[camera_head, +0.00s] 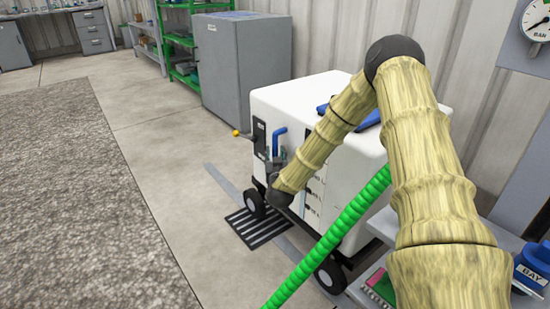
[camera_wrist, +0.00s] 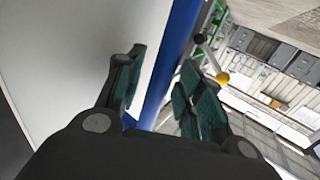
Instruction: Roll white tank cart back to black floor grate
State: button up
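The white tank cart (camera_head: 295,97) stands at middle right in the head view, a boxy body on black wheels. Its upright blue handle (camera_head: 279,139) is on the near left side. The black floor grate (camera_head: 258,231) lies under and beside its left front wheel (camera_head: 254,203). My gripper (camera_head: 275,168) is at the handle, partly hidden by my arm. In the wrist view, my gripper (camera_wrist: 160,90) has its fingers apart, with the blue handle (camera_wrist: 181,42) running between them. Contact with the handle is unclear.
A green hose (camera_head: 335,232) crosses in front of the cart. A grey cabinet (camera_head: 245,62) and green shelf (camera_head: 180,48) stand behind. A yellow-knobbed lever (camera_head: 237,133) projects left of the cart. Open floor and a grey rough mat (camera_head: 70,190) lie to the left.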

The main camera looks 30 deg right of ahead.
jog(key=shift+w+d, duration=0.15)
jog(key=shift+w, duration=0.1)
grip_shut()
